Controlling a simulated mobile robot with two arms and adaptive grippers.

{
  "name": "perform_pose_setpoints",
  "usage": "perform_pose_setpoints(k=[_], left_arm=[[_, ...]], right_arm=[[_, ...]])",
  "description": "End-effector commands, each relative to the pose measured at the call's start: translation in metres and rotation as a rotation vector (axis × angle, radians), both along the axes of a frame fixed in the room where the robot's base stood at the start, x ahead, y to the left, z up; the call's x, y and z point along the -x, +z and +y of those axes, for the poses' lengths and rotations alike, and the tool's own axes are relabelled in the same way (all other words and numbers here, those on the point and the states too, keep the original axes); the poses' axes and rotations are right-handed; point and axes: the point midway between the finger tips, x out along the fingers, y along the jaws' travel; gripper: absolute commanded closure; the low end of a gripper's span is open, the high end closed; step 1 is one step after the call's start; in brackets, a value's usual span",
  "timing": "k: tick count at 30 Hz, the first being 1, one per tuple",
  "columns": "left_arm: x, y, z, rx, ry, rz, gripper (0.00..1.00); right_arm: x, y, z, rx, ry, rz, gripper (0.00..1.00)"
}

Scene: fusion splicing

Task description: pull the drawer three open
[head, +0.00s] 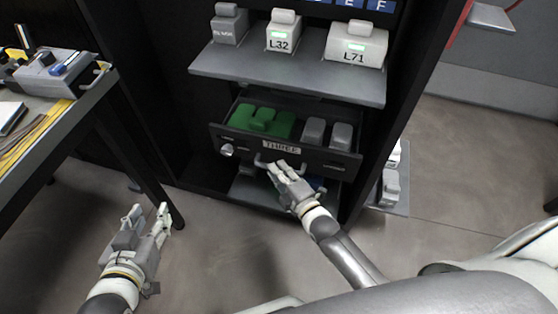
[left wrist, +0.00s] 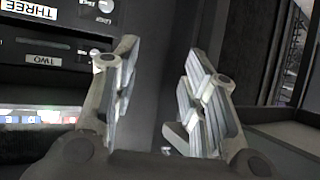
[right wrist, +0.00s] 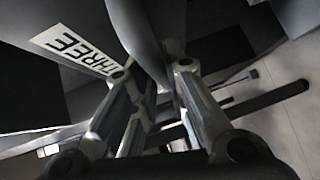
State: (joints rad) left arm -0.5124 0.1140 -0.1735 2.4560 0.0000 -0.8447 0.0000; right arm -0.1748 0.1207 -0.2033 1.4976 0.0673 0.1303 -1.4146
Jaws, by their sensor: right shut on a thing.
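Drawer three (head: 343,160), dark with a "THREE" label (head: 281,146), stands partly pulled out of the black cabinet in the head view. Green items (head: 262,121) and grey blocks (head: 327,132) show inside it. My right gripper (head: 278,169) is at the drawer front, below the label, shut on the drawer handle (head: 260,162). The right wrist view shows the "THREE" label (right wrist: 75,50) beside the fingers; the handle is mostly hidden there. My left gripper (head: 149,214) is open and empty over the floor at the lower left, apart from the drawer; its spread fingers also show in the left wrist view (left wrist: 158,75).
A grey shelf (head: 290,78) with labelled grey boxes, L32 (head: 281,42) and L71 (head: 354,55), is above the drawer. A workbench (head: 60,105) with tools stands at the left. Floor between bench and cabinet is clear.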

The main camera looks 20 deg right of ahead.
Motion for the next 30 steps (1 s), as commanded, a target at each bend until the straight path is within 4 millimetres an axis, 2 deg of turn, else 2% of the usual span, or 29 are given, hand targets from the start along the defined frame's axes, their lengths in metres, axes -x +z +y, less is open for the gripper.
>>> perform_pose_setpoints(k=[9, 15, 19, 30], left_arm=[[0.062, -0.050, 0.024, -0.089, 0.029, 0.395, 0.60], [0.110, -0.069, 0.040, -0.139, 0.047, 0.634, 0.60], [0.140, -0.074, 0.048, -0.166, 0.057, 0.768, 0.60], [0.139, -0.063, 0.048, -0.164, 0.056, 0.762, 0.60]], right_arm=[[0.033, 0.001, 0.018, -0.003, -0.001, 0.006, 1.00], [0.055, 0.000, 0.033, -0.001, 0.000, 0.008, 1.00], [0.070, 0.000, 0.043, -0.002, -0.001, 0.008, 1.00], [0.103, 0.000, 0.065, -0.001, -0.001, 0.004, 1.00]])
